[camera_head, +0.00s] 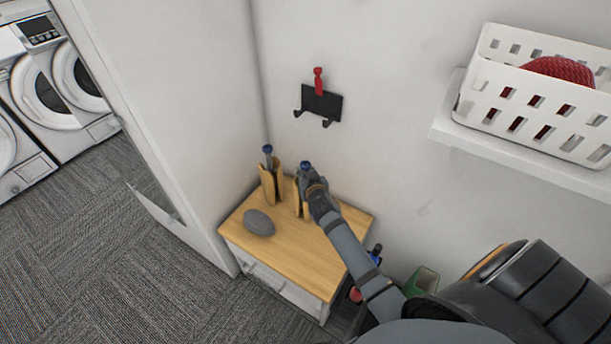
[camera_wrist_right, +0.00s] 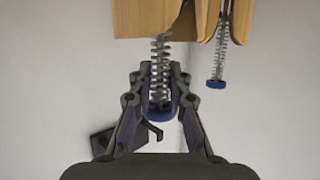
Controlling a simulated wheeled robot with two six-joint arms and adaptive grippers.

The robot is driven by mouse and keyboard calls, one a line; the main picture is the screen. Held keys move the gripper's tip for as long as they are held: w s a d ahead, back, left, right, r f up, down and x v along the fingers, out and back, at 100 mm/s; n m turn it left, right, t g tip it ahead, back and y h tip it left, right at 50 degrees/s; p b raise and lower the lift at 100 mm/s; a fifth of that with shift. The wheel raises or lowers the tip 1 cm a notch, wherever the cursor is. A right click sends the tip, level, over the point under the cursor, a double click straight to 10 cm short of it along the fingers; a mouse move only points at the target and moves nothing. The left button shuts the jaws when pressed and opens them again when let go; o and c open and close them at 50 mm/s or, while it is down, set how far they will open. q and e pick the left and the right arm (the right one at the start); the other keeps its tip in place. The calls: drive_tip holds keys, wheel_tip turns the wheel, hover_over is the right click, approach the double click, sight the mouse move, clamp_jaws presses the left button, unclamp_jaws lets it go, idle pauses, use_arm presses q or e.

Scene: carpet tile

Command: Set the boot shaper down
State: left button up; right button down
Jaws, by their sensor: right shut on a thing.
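My right gripper (camera_head: 308,177) is shut on a boot shaper (camera_head: 298,200), a wooden form with a metal spring and blue knob. In the right wrist view the fingers (camera_wrist_right: 160,82) close around its spring, near the blue knob (camera_wrist_right: 160,114); its wooden part (camera_wrist_right: 145,18) shows at the top edge. The arm hides part of it in the head view, and I cannot tell whether its lower end touches the wooden top. A second boot shaper (camera_head: 270,185) stands upright just to its left, and its spring also shows in the wrist view (camera_wrist_right: 217,62). My left gripper is not in view.
The white cabinet with a wooden top (camera_head: 290,256) stands in the wall corner. A grey oval object (camera_head: 259,223) lies at its left. A black hook rack (camera_head: 322,103) with a red item hangs above. A white basket (camera_head: 540,95) sits on a shelf. The front of the top is clear.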

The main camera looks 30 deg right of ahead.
drive_tip(key=shift+r, duration=0.1)
drive_tip(key=c, duration=1.3)
unclamp_jaws()
drive_tip(key=shift+f, duration=0.2)
drive_tip(key=shift+r, duration=0.1)
drive_tip(key=shift+s+a+r, duration=0.1)
drive_tip(key=shift+s+r, duration=0.05)
drive_tip(key=shift+s, duration=0.1)
drive_tip(key=p+v, duration=0.1)
drive_tip(key=v, duration=1)
drive_tip(key=shift+s+r, duration=0.15)
drive_tip(key=shift+s, duration=0.05)
